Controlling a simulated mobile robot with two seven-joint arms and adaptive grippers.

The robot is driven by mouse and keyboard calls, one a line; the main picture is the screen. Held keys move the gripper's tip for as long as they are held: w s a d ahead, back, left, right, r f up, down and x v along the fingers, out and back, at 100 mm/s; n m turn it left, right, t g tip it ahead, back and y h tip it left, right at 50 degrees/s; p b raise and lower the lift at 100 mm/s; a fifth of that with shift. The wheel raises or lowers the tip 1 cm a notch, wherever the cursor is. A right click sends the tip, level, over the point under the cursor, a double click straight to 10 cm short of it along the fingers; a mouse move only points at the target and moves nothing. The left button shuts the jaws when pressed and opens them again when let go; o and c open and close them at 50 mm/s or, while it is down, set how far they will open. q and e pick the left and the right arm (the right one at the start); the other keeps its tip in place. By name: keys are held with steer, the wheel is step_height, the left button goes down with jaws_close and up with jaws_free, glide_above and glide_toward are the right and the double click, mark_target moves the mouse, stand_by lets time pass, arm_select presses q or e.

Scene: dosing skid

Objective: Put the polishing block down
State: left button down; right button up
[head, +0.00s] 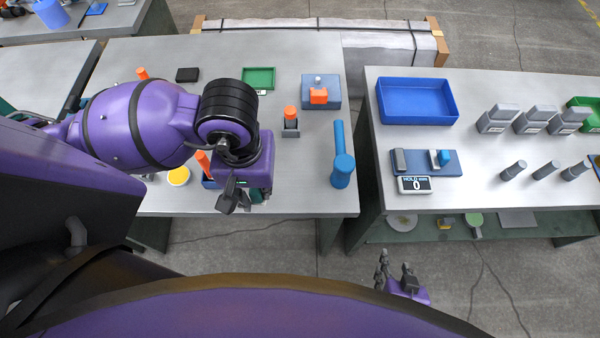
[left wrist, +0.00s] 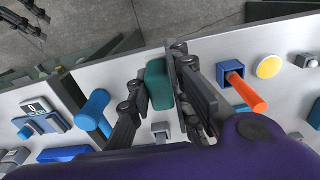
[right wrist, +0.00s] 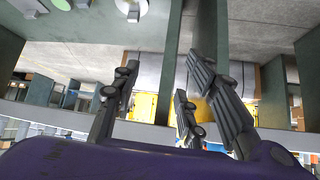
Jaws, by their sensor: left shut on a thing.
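The polishing block (left wrist: 158,85) is a dark green block with rounded edges. In the left wrist view it sits between the fingers of my left gripper (left wrist: 163,82), which is shut on it. In the head view my left gripper (head: 240,197) is over the front edge of the left bench (head: 305,190), and the block is mostly hidden by the gripper. I cannot tell whether the block touches the bench. My right gripper (head: 396,272) is low, in front of the gap between benches. In the right wrist view its fingers (right wrist: 165,85) are apart with nothing between them.
Beside the block stand a blue holder with an orange handle (left wrist: 247,92) and a yellow disc (head: 178,176). A blue cylinder tool (head: 343,165), an orange-topped part (head: 291,120) and a green tray (head: 259,78) share the bench. The right bench holds a blue tray (head: 417,101).

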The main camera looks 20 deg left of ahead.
arm_select(q)
steer(key=shift+w+a+f, duration=0.1)
steer(key=shift+w+f, duration=0.15)
steer(key=shift+w, duration=0.05)
steer(key=w+d+f+b, duration=0.1)
steer(key=w+f+b, duration=0.1)
steer(key=w+b, duration=0.1)
steer(key=w+d+f+b, duration=0.2)
steer(key=w+f, duration=0.1)
steer(key=w+d+f+b, duration=0.2)
steer(key=w+b, duration=0.1)
steer(key=shift+w+d+f+b, duration=0.1)
steer(key=shift+w+f+b, duration=0.1)
steer(key=shift+f+b, duration=0.1)
steer(key=shift+w+d+f, duration=0.25)
steer(key=shift+w+f, duration=0.25)
steer(key=shift+f, duration=0.25)
step_height(320, 180, down, 3)
steer(key=shift+r, duration=0.1)
arm_select(e)
steer(key=s+d+f, duration=0.2)
steer(key=s+f, duration=0.1)
steer(key=f, duration=0.5)
steer(key=shift+s+f+g, duration=0.25)
steer(key=shift+f+g, duration=0.1)
steer(key=shift+g, duration=0.05)
steer(key=shift+f, duration=0.1)
